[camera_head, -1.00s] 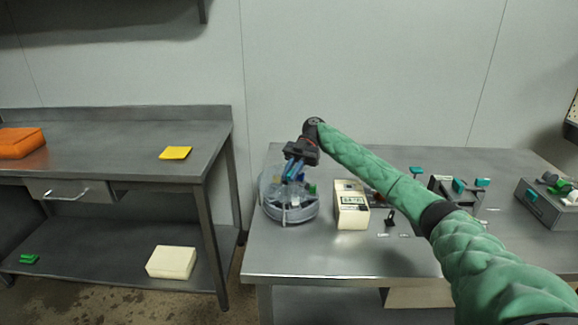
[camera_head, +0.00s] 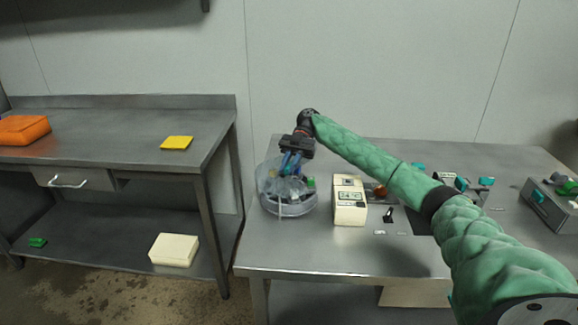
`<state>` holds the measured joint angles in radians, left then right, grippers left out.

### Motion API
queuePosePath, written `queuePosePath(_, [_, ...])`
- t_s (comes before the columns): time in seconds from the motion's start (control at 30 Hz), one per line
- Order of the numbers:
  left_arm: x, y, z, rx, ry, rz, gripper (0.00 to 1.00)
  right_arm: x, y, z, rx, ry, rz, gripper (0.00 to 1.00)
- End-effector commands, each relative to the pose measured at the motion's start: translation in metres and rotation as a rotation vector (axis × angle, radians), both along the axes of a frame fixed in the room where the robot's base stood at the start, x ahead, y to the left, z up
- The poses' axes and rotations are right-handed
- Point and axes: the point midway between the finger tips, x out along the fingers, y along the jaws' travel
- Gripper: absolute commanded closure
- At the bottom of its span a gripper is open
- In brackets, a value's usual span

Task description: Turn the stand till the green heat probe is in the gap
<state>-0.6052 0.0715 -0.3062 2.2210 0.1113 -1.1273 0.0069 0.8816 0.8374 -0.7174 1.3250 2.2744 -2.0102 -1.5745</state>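A round grey stand with a clear curved wall (camera_head: 290,209) is on the left part of the right-hand table. A small green piece (camera_head: 311,182), possibly the green heat probe, shows at the stand's right side. I cannot tell where the gap in the wall lies. My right gripper (camera_head: 289,168) comes down over the stand from above, its blue fingers at the stand's top. The fingers are too small and overlapped to tell whether they are apart or touch the stand. My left gripper is out of view.
A cream box with a display (camera_head: 349,201) stands just right of the stand. Teal-handled fixtures (camera_head: 461,184) and a grey box (camera_head: 552,205) are further right. The left bench holds an orange case (camera_head: 22,130) and a yellow pad (camera_head: 177,143). The table front is clear.

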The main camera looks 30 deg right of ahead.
Motion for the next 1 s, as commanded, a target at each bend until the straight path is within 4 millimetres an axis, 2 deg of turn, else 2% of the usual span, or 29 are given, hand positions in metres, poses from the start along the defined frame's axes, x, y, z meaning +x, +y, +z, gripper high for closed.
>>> queuePosePath(0.03, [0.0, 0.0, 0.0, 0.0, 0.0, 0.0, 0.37, 0.0, 0.0, -0.001, 0.0, 0.002, 0.001, 0.74])
queuePosePath(0.1, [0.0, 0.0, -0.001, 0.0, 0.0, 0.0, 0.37, 0.0, 0.0, -0.001, 0.0, 0.002, 0.001, 0.64])
queuePosePath(0.57, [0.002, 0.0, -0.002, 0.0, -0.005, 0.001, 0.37, 0.004, -0.004, 0.002, -0.001, -0.001, 0.0, 0.64])
queuePosePath(1.0, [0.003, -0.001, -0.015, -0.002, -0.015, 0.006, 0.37, 0.023, -0.028, 0.015, -0.001, 0.0, 0.0, 0.64])
